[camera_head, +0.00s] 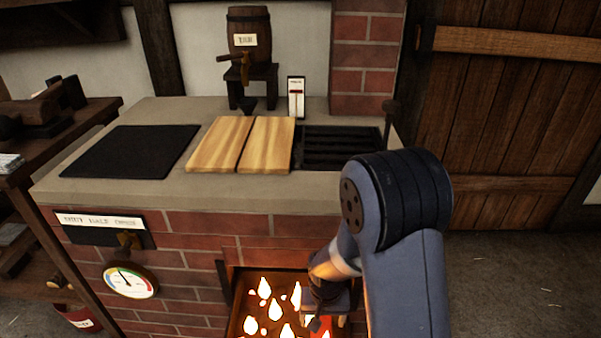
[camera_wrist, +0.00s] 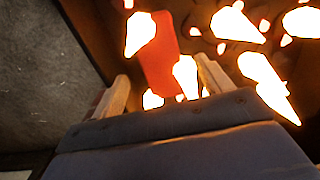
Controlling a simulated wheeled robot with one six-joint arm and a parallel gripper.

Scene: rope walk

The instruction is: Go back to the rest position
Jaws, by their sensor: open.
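My gripper (camera_head: 323,320) reaches down into the glowing firebox opening (camera_head: 238,310) at the front of the brick hearth. In the wrist view my gripper (camera_wrist: 165,76) shows two light wooden-looking fingers spread apart, with nothing held between them. A flat red-orange block (camera_wrist: 160,60) lies ahead of the fingertips among bright glowing coals (camera_wrist: 258,75). It appears to lie beyond the fingers, not touching them. In the head view my arm hides the right part of the firebox.
The stone counter (camera_head: 330,190) carries a black mat (camera_head: 133,152), two wooden boards (camera_head: 222,143), a dark grate (camera_head: 340,148) and a barrel (camera_head: 248,30) on a stand. A shelf (camera_head: 60,118) stands left; a wooden door (camera_head: 500,120) and open floor (camera_head: 510,270) lie right.

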